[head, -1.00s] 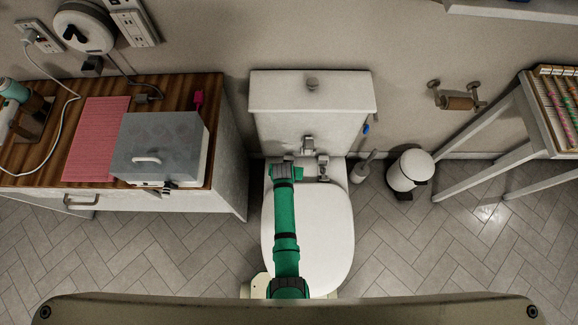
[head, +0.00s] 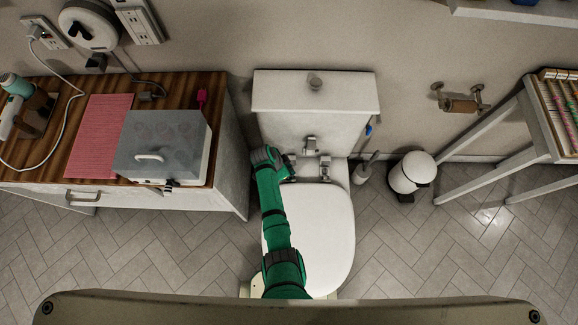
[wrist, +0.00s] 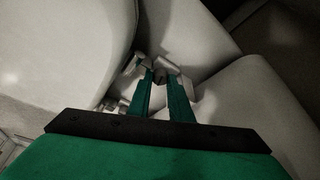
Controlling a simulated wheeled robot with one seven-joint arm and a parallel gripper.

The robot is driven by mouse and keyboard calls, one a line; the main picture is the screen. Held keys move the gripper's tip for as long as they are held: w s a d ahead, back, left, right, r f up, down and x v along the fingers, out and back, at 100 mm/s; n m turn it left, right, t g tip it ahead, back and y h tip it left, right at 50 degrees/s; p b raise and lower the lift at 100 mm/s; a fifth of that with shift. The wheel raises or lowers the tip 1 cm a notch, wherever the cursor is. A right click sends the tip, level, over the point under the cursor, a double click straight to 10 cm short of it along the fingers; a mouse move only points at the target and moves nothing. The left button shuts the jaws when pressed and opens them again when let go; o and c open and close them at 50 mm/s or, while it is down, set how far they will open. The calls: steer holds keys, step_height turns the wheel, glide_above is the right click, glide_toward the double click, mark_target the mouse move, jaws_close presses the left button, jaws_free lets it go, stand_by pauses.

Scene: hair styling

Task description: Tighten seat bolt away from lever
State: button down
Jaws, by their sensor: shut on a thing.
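The white toilet seat (head: 325,225) is in the middle of the head view, in front of the tank (head: 315,92). My gripper (head: 288,166) is at the left seat hinge, near the seat's back edge, and reaches in from the left. In the wrist view my gripper (wrist: 163,78) has its fingers closed around a small dark seat bolt (wrist: 160,75) among pale hinge parts. The fingers partly hide it. The other seat hinge (head: 325,168) is to the right, clear of my gripper. A small blue-tipped part (head: 368,130), perhaps the lever, is on the tank's right side.
A wooden-topped cabinet (head: 60,165) with a grey box (head: 160,148) stands close on the left. A toilet brush (head: 364,170) and white bin (head: 411,172) stand right of the toilet. The tiled floor farther right is open up to the white table legs (head: 490,180).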

steer(key=shift+w+a+m+g, duration=0.15)
steer(key=shift+m+g, duration=0.25)
steer(key=shift+m, duration=0.8)
steer(key=c, duration=1.9)
jaws_free()
steer(key=shift+o, duration=0.2)
steer(key=v, duration=1.1)
steer(key=shift+f, duration=0.1)
